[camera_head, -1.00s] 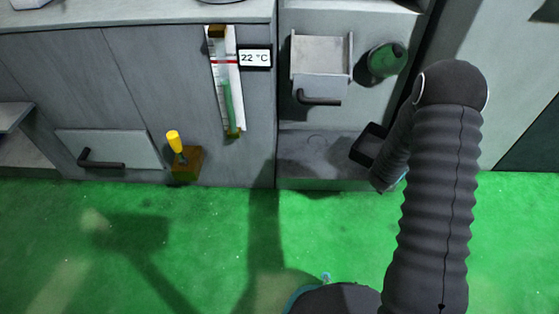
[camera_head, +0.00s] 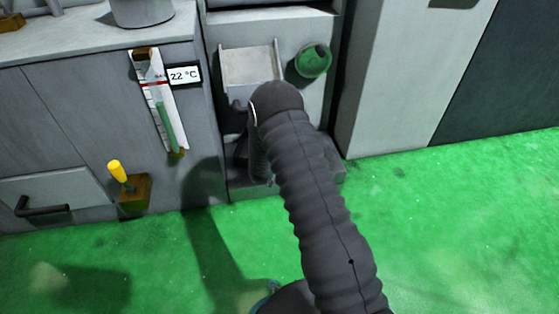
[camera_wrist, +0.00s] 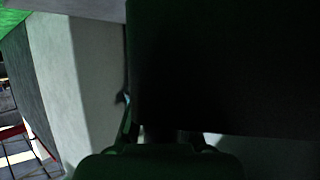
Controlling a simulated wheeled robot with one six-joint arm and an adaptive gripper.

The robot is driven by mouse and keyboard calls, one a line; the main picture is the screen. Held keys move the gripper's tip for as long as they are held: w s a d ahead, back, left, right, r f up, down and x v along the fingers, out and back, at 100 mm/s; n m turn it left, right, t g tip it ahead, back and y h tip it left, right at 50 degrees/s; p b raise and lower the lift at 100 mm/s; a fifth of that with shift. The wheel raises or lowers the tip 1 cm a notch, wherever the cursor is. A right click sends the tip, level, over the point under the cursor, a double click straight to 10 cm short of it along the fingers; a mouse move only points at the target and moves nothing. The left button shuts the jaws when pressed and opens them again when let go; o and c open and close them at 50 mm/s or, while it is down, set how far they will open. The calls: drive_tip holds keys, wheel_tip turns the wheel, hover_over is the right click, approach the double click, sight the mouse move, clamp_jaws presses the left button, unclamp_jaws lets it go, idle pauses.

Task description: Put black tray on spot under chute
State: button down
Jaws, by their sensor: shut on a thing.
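The black tray (camera_wrist: 225,65) fills the upper right of the wrist view as a large dark shape. My gripper (camera_wrist: 168,138) is shut on its near edge; the fingers are dark and hard to make out. In the head view my arm covers the gripper, and I cannot clearly make out the tray. The light grey chute (camera_head: 250,66) is on the machine front above a low recessed ledge (camera_head: 248,190). The spot under the chute is hidden behind my arm.
A green round knob (camera_head: 313,62) sits right of the chute. Left are a thermometer (camera_head: 160,105) with its 22 °C display (camera_head: 185,76), a yellow-handled lever (camera_head: 117,172) and a drawer handle (camera_head: 42,210). Green floor (camera_head: 450,230) is open on the right.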

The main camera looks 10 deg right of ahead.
drive_tip(key=shift+w+a+f, duration=0.45)
drive_tip(key=shift+w+a, duration=0.05)
drive_tip(key=shift+a, duration=0.1)
drive_tip(key=shift+f, duration=2)
drive_tip(key=shift+f, duration=0.1)
drive_tip(key=c, duration=1.2)
unclamp_jaws()
